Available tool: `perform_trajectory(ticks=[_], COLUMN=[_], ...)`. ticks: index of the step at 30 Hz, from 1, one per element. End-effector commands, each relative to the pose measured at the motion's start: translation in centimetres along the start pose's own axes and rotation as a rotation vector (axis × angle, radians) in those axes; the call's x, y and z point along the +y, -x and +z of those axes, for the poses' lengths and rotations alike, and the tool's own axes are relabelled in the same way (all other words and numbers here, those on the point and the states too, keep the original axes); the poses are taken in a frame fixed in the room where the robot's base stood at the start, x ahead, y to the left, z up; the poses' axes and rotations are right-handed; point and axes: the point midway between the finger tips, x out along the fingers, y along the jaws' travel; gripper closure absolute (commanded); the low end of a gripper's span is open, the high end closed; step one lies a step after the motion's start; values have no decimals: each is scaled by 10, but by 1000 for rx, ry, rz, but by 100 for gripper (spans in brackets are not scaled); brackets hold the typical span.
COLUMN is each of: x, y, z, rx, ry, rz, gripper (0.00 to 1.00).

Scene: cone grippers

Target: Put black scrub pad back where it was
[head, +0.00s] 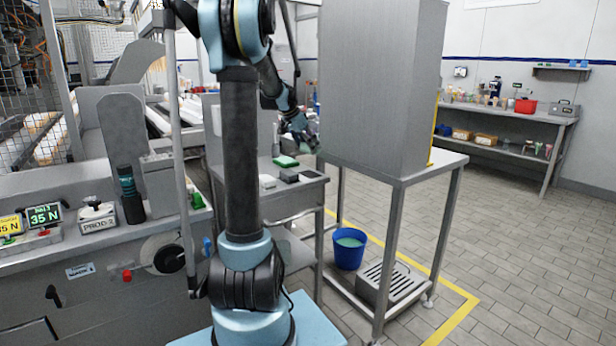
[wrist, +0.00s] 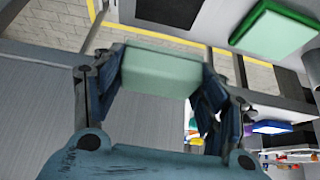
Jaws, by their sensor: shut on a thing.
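My gripper (wrist: 162,75) is shut on a pale green block (wrist: 160,70), held between its two fingers in the wrist view. In the head view my gripper (head: 308,142) is above the right side of a small grey side table (head: 290,195), partly against the tall steel cabinet. A black pad (head: 289,176) lies on that table, apart from my gripper. A dark pad, likely the same one, is cut off at the top of the wrist view (wrist: 170,11).
A green pad with a white underside (head: 286,161) and a white block (head: 267,181) lie on the side table. A steel cabinet (head: 375,90) stands close on the right. A blue bucket (head: 349,248) and a slotted box (head: 391,284) are on the shelf below.

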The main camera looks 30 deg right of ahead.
Motion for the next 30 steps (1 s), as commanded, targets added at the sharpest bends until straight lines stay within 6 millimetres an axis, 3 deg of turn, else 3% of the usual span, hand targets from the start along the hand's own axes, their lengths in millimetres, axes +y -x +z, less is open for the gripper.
perform_trajectory(ticks=[9,17,25,30], x=[0,0,0,1], y=[-39,-54,-83,-85], z=[23,32,49,50], rx=[0,0,0,0], ry=[0,0,0,0], rz=[0,0,0,0], gripper=[56,56,56,56])
